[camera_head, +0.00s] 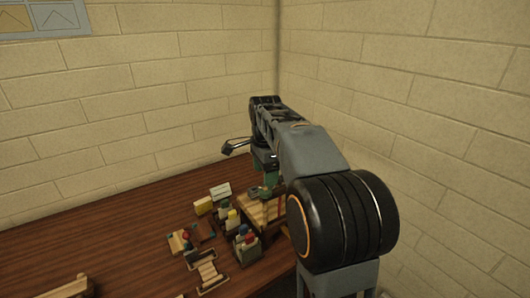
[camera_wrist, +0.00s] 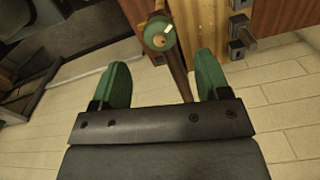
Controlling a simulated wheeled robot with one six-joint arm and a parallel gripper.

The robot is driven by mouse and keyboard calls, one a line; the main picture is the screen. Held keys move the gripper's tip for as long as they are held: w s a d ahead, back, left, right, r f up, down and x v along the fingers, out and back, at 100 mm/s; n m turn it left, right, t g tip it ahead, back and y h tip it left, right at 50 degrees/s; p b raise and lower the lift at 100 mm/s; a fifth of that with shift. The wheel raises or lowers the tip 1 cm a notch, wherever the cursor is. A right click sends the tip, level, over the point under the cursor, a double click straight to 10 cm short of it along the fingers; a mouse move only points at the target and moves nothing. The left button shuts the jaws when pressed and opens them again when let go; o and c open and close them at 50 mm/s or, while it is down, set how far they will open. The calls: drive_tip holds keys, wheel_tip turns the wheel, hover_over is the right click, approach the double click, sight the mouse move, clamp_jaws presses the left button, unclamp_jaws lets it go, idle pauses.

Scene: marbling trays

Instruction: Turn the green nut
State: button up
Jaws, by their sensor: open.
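The green nut (camera_wrist: 160,33) shows at the top middle of the wrist view, round, with a tan centre. It sits by a wooden post or edge. My gripper (camera_wrist: 162,64) is open, its two green fingers spread apart with nothing between them. The nut lies beyond the fingertips, roughly centred between them in the picture. In the head view my gripper (camera_head: 264,190) is at the right part of the table, over a wooden block (camera_head: 254,210). My arm hides much of that spot, and I cannot make out the nut there.
A brown wooden table (camera_head: 120,240) holds several small coloured pieces and wooden holders left of my gripper. A yellow block (camera_head: 203,206) is among them. Dark square fittings (camera_wrist: 236,48) stick out right of the nut. Brick walls stand behind and right. The table's left part is mostly clear.

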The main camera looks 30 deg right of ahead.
wheel_tip(320, 180, up, 8)
drive_tip(key=shift+f+p, duration=0.25)
drive_tip(key=shift+p, duration=0.05)
